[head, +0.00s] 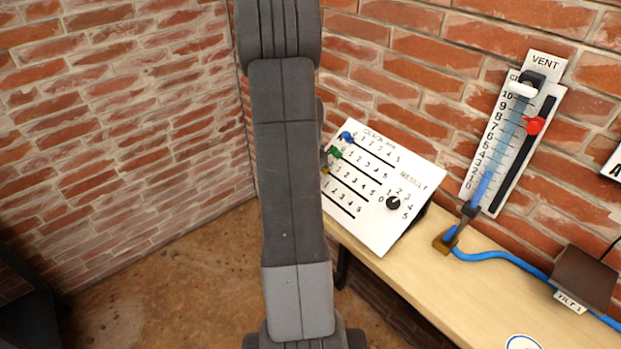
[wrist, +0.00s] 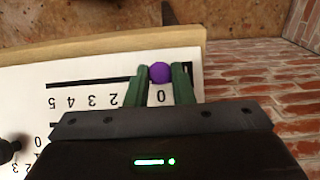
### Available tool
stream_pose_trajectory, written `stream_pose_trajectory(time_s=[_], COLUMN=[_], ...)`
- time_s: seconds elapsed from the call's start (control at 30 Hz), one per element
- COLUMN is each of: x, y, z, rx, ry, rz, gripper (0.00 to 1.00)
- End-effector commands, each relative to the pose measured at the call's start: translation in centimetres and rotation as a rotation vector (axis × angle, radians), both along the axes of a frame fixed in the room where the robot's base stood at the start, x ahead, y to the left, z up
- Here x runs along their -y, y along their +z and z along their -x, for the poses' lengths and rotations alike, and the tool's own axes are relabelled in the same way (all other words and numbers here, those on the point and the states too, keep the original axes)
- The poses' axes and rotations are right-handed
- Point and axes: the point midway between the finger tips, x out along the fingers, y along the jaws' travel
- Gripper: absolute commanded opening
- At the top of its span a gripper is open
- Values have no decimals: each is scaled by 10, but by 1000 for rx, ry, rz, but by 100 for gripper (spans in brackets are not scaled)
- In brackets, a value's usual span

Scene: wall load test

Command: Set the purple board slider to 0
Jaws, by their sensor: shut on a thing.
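The white board (head: 398,225) leans in the head view at the back end of the bench, with numbered slots. In the wrist view the board (wrist: 25,115) appears upside down. The purple slider knob (wrist: 159,73) sits in its black slot (wrist: 90,81), level with the printed 0 (wrist: 161,97). My gripper (wrist: 161,80) is shut on the purple knob, one green finger on each side. The 1 mark is hidden behind a finger. In the head view my arm hides the purple slider and my gripper.
Blue (head: 347,137) and green (head: 334,153) knobs and a black RESULT dial (head: 393,203) are on the board. A VENT gauge (head: 515,135) with a red pointer (head: 534,125) hangs right. A blue hose (head: 500,256) and brown box (head: 583,277) lie on the bench (head: 420,290).

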Motion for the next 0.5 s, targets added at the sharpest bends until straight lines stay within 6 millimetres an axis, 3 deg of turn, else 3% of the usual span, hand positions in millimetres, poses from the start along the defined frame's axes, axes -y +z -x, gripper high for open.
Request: stream_pose_trajectory(time_s=[0.07, 0.1, 0.17, 0.5], x=[-2, -1, -1, -1], y=[2, 2, 2, 3], z=[-3, -4, -3, -2], rx=[11, 12, 12, 8], ry=[1, 1, 1, 1], rz=[-2, -2, -1, -1], gripper=[0, 29, 41, 44])
